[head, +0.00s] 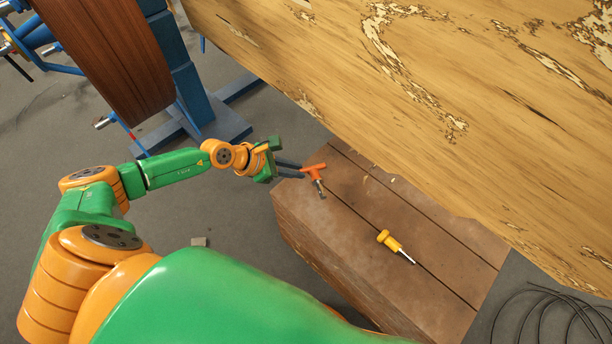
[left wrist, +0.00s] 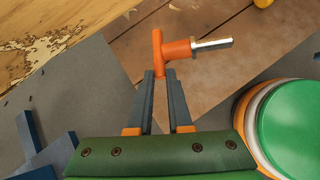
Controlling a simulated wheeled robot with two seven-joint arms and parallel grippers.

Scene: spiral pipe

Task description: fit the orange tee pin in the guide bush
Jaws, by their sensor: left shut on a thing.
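The orange tee pin (head: 314,171) has an orange T-shaped handle and a metal shank. In the head view it is at the left end of the brown wooden crate top. My left gripper (head: 301,170) comes to it from the left. In the left wrist view, the left gripper (left wrist: 160,77) is shut on the lower end of the crossbar of the tee pin (left wrist: 172,49). The metal shank points right there. I cannot tell whether the pin touches the crate. I cannot make out the guide bush. My right gripper is not in view.
A yellow-handled tool with a metal shank (head: 390,242) lies on the wooden crate (head: 440,275). A large pale wooden slab (head: 480,120) spans the upper right. A blue stand (head: 195,90) with a dark wooden drum is at upper left. Black cable coils (head: 545,315) lie at lower right.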

